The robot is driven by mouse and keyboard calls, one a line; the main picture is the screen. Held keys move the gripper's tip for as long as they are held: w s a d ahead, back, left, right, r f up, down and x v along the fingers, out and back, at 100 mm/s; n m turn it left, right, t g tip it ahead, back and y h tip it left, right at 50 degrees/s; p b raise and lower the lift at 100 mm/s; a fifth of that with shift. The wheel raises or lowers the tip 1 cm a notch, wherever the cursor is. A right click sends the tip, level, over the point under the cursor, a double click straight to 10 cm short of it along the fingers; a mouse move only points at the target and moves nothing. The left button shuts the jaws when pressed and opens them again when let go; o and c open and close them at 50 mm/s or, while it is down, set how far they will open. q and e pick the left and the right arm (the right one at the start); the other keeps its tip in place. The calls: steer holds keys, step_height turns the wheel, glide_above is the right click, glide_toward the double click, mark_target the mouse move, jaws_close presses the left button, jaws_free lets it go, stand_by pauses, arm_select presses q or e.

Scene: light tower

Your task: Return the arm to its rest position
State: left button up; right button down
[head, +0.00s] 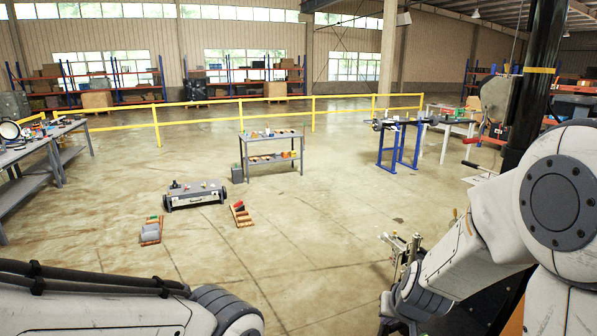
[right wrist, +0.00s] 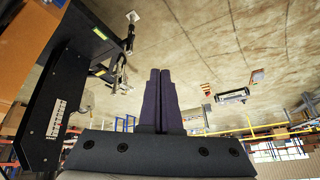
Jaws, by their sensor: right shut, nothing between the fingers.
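My right arm (head: 470,262) comes in from the right of the head view and bends down toward the bottom edge. My right gripper (head: 389,306) is small and partly cut off there, low and right of centre. In the right wrist view the two dark fingers (right wrist: 160,78) lie side by side, shut and empty, with bare floor beyond their tips. My left arm (head: 100,308) crosses the bottom left of the head view; its gripper is out of view.
A black mast (head: 535,85) and winch (head: 497,100) stand close at right. A metal fitting (head: 402,252) stands just beyond my right gripper. A black panel (right wrist: 65,95) is left in the wrist view.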

steer(key=s+a+n+g, duration=0.2)
steer(key=s+g, duration=0.1)
steer(key=s, duration=0.7)
steer(key=s+a+f+n+g+y+b, duration=0.1)
steer(key=s+a+f+n+g+b, duration=0.2)
steer(key=s+a+f+n+b, duration=0.4)
steer(key=s+a+f+b, duration=0.6)
steer(key=f+b, duration=0.3)
steer(key=b, duration=0.6)
steer(key=shift+s+f+n, duration=0.3)
steer(key=shift+s+n, duration=0.1)
steer(key=shift+s, duration=0.25)
steer(key=shift+a, duration=0.15)
